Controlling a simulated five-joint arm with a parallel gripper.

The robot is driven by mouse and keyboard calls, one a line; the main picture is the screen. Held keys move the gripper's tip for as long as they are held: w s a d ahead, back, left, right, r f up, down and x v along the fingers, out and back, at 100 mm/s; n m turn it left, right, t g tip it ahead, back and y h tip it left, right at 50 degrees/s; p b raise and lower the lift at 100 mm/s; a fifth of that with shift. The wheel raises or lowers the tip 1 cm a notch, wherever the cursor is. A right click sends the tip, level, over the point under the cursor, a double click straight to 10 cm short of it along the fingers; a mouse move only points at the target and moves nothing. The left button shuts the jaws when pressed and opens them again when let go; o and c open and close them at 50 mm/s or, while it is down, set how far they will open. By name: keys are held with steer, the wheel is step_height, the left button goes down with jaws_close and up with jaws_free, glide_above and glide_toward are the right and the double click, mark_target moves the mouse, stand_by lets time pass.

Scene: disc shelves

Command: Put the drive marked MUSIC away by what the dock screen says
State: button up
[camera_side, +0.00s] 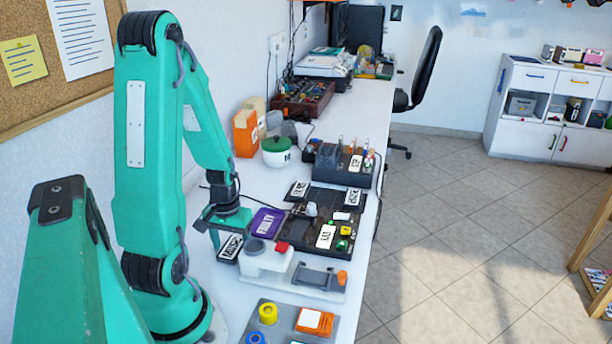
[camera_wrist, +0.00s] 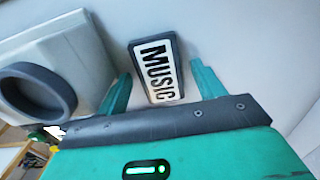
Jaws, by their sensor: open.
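The drive marked MUSIC (camera_wrist: 157,72) is a dark slab with a white label. It lies on the white bench; in the side view the drive (camera_side: 230,248) is just below my gripper (camera_side: 215,232). In the wrist view my gripper (camera_wrist: 160,74) is open, with one finger on either side of the drive's near end. No grip on it shows. A pale grey device (camera_side: 265,263) with a round dark ring stands right of the drive. A dark panel (camera_side: 315,276) beside it may be the dock screen; I cannot read anything on it.
A purple FAULTY mat (camera_side: 265,222) lies behind the device. Dark trays (camera_side: 310,247) with white-labelled items stand farther right and back.

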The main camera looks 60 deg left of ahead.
mark_target(236, 248)
steer(key=shift+r, duration=0.15)
step_height(236, 248, up, 12)
stand_by(1.0)
stand_by(0.5)
steer(key=w+d+r+m+t, duration=0.2)
steer(key=d+r+m, duration=0.2)
steer(key=d, duration=0.5)
steer(key=w+d+r+m+t, duration=0.3)
steer(key=d+r+m, duration=0.2)
steer(key=d+r, duration=0.3)
steer(key=shift+d+t, duration=0.3)
steer(key=shift+d, duration=0.95)
steer(key=shift+r, duration=0.1)
steer(key=shift+c, duration=1.2)
